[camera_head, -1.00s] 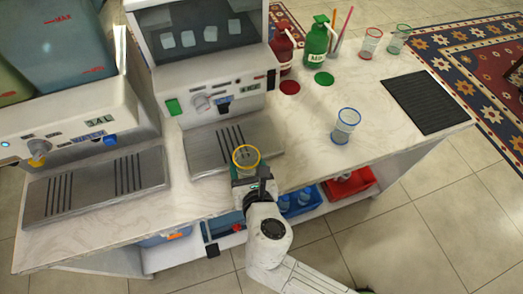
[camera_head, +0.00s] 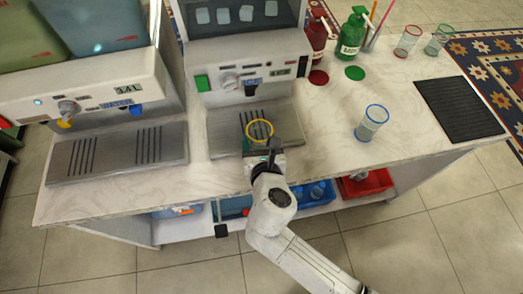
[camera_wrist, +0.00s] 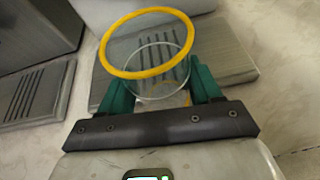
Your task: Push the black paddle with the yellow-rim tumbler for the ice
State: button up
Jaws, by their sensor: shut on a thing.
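The clear tumbler with the yellow rim (camera_head: 259,129) is held upright in my gripper (camera_head: 262,150). It also shows in the wrist view (camera_wrist: 147,45), between the green fingers of my gripper (camera_wrist: 160,88), which are shut on it. The tumbler is over the front part of the ice machine's drip tray (camera_head: 284,120). The black paddle (camera_head: 252,87) is on the ice machine's front, under a small blue label, behind and above the tumbler. A clear gap shows between tumbler and paddle. The ice machine (camera_head: 243,50) has a window with ice cubes.
A water dispenser (camera_head: 95,95) with a blue tap stands to the left. A blue-rim tumbler (camera_head: 371,122) stands right on the counter, near a black mat (camera_head: 459,108). Red (camera_head: 318,35) and green (camera_head: 353,32) pump bottles stand at the back. The counter between is clear.

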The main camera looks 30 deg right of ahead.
jog(key=w, duration=0.2)
jog(key=w+d, duration=0.1)
jog(key=w, duration=0.1)
jog(key=w+d, duration=0.1)
jog(key=w, duration=0.2)
jog(key=shift+d+r+b, duration=0.1)
jog(key=shift+r+b, duration=0.05)
jog(key=shift+b, duration=0.2)
jog(key=shift+w+d, duration=0.2)
jog(key=shift+w, duration=0.3)
jog(key=shift+w+d, duration=0.15)
jog(key=shift+w, duration=0.3)
jog(key=shift+w+d+p, duration=0.15)
jog(key=shift+w+p, duration=0.15)
jog(key=shift+w, duration=0.3)
jog(key=shift+w+d, duration=0.15)
jog(key=shift+w, duration=0.2)
jog(key=shift+s, duration=0.15)
jog(key=shift+s+a+p, duration=0.25)
jog(key=shift+s+p, duration=0.05)
jog(key=shift+s, duration=0.45)
jog(key=shift+s+a+p, duration=0.25)
jog(key=shift+s+a, duration=0.05)
jog(key=shift+s, duration=0.5)
jog(key=shift+s+a+p, duration=0.25)
jog(key=shift+s+p, duration=0.05)
jog(key=shift+s, duration=0.45)
